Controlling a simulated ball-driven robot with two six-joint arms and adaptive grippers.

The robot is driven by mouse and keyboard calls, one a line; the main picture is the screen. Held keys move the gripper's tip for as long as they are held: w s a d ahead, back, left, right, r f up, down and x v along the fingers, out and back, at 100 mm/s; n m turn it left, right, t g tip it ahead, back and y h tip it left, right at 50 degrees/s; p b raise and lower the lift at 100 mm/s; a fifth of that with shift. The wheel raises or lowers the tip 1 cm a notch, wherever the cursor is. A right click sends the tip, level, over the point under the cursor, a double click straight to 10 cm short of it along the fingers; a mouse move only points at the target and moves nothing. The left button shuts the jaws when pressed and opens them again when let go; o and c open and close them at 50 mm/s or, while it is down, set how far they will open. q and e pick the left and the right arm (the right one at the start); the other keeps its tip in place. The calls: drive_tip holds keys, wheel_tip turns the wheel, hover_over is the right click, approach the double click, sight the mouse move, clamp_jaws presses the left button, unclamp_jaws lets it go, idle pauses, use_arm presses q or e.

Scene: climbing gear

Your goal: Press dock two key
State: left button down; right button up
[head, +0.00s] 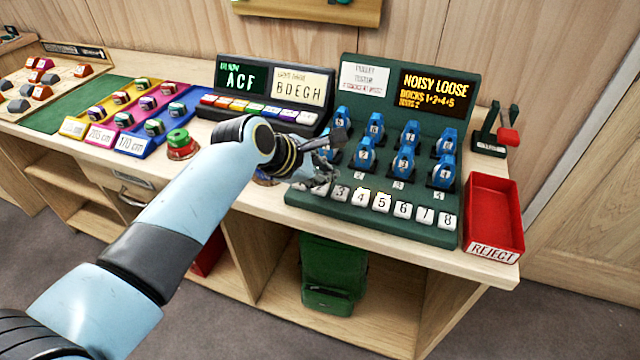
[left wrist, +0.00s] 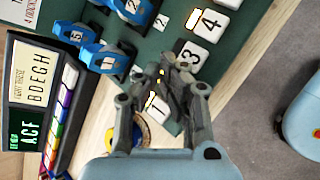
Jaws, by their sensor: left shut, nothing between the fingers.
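The green pulley tester (head: 400,170) has a row of white numbered keys along its front. Keys 3 (head: 341,193) to 8 show clearly in the head view. In the left wrist view, key 1 (left wrist: 157,106), key 3 (left wrist: 190,54) and key 4 (left wrist: 208,22) are visible. Key 2, between keys 1 and 3, is mostly hidden behind my fingers. My left gripper (left wrist: 172,66) is shut and empty, its fingertips over the key 2 spot. I cannot tell whether they touch it. It also shows in the head view (head: 325,165). My right gripper is not in view.
Blue pulleys (head: 403,160) stand in docks behind the keys. The tester display (head: 435,90) reads "NOISY LOOSE" with docks 1, 2, 4, 5. A red reject tray (head: 493,215) is right; a red-and-green button (head: 180,145) and a dark console (head: 270,90) are left.

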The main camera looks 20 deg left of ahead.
sight(323, 188)
use_arm(q)
drive_tip(key=shift+f, duration=0.2)
drive_tip(key=shift+f, duration=0.2)
drive_tip(key=shift+f, duration=0.55)
idle(0.8)
drive_tip(key=shift+r+p, duration=1)
drive_tip(key=shift+p, duration=0.15)
wheel_tip(323, 188, up, 6)
drive_tip(key=p, duration=0.6)
drive_tip(key=shift+p, duration=0.3)
